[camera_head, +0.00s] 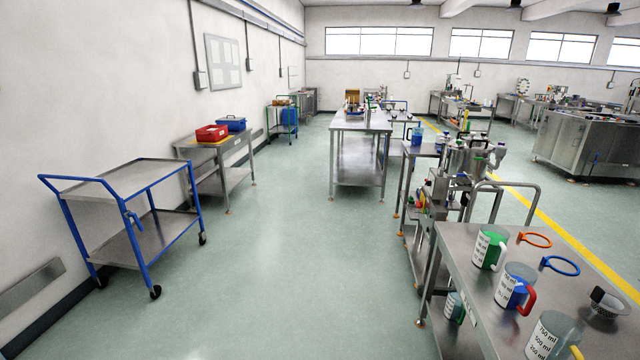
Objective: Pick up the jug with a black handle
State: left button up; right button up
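Several jugs with volume markings stand on the metal table (462,262) at the lower right. One is a white and green jug (482,247) with a pale handle. One is a grey and blue jug (516,284) with a red handle. One is a grey jug (549,338) with a yellow handle, cut off by the bottom edge. A small dark and clear vessel (607,302) lies near the table's right side; I cannot tell whether it has a black handle. No other black-handled jug is clearly visible. Neither of my grippers is in view.
Orange (535,240) and blue (561,266) rings lie on the jug table. A blue-framed cart (125,180) stands left, with a long metal table (361,122) ahead. The green floor (280,250) between is clear.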

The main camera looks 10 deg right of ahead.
aim_at(417, 133)
jog(key=i+l+z, duration=0.15)
jog(key=i+z, duration=0.15)
jog(key=i, duration=0.9)
jog(key=i+j+z, duration=0.15)
jog(key=i+z, duration=0.15)
jog(key=i, duration=4.35)
jog(key=l+z, duration=0.05)
jog(key=l, duration=0.1)
